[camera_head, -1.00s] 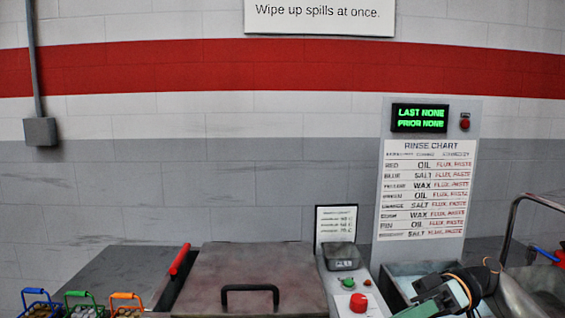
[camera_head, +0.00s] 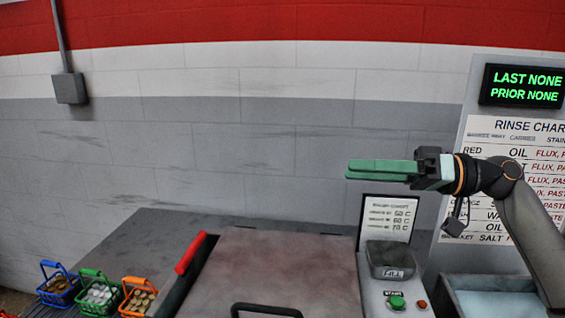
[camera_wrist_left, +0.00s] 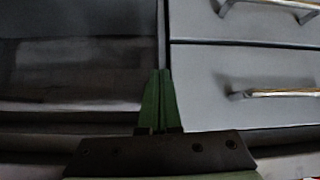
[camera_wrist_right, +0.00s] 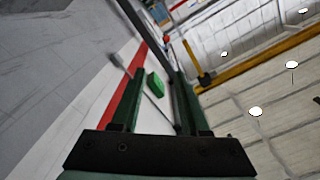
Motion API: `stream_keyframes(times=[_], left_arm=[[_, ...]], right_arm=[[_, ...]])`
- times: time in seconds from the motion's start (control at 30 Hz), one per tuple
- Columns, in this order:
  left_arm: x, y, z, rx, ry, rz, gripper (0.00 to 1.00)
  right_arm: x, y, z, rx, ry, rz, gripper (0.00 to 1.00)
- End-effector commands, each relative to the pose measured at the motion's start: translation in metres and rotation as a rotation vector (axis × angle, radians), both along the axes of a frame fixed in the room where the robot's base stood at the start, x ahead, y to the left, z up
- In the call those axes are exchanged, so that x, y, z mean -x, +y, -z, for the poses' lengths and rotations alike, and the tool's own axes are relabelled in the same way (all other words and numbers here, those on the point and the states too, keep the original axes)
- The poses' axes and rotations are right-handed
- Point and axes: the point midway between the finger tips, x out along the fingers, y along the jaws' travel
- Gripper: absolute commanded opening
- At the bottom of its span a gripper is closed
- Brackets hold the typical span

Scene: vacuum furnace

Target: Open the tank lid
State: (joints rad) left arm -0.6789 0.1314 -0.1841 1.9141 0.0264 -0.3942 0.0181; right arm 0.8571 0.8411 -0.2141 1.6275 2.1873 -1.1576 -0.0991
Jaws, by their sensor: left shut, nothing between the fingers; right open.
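The tank lid (camera_head: 275,270) is a flat brown-grey metal plate in the lower middle of the head view, lying closed. Its black bar handle (camera_head: 267,308) shows at the bottom edge. A red-gripped lever (camera_head: 190,253) stands at the lid's left side. My right gripper (camera_head: 350,170) is up in front of the wall, above and to the right of the lid, pointing left. It is open and empty in the right wrist view (camera_wrist_right: 157,75). My left gripper (camera_wrist_left: 163,72) is shut and empty in the left wrist view, in front of grey drawers. It is out of the head view.
Blue, green and orange baskets (camera_head: 97,295) stand left of the tank. A basin (camera_head: 490,285) lies farther right.

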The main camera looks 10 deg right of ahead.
Motion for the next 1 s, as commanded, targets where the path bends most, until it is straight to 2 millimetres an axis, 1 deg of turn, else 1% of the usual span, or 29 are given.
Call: stream_keyframes(times=[0.03, 0.17, 0.3, 0.5, 0.6, 0.7, 1.0], left_arm=[[0.0, 0.0, -0.005, 0.0, 0.0, 0.0, 0.0], [0.0, 0.0, -0.014, 0.0, 0.0, 0.0, 0.0], [0.0, 0.0, -0.025, 0.0, 0.0, 0.0, 0.0], [0.0, 0.0, -0.036, 0.0, 0.0, 0.0, 0.0], [0.0, 0.0, -0.04, 0.0, -0.001, 0.0, 0.0], [0.0, 0.0, -0.041, 0.0, -0.001, 0.0, 0.0], [0.0, 0.0, -0.041, 0.0, -0.001, 0.0, 0.0]], right_arm=[[-0.002, 0.007, -0.003, -0.001, 0.0, -0.003, 0.45], [-0.009, 0.031, -0.004, 0.0, 0.0, -0.005, 0.45], [-0.018, 0.059, -0.005, -0.001, 0.0, -0.006, 0.45], [-0.029, 0.092, -0.004, -0.001, 0.001, -0.004, 0.45], [-0.033, 0.102, -0.002, -0.001, 0.002, -0.004, 0.45], [-0.035, 0.108, -0.001, -0.001, 0.001, -0.002, 0.45], [-0.035, 0.11, 0.0, 0.0, 0.001, -0.001, 0.45]])
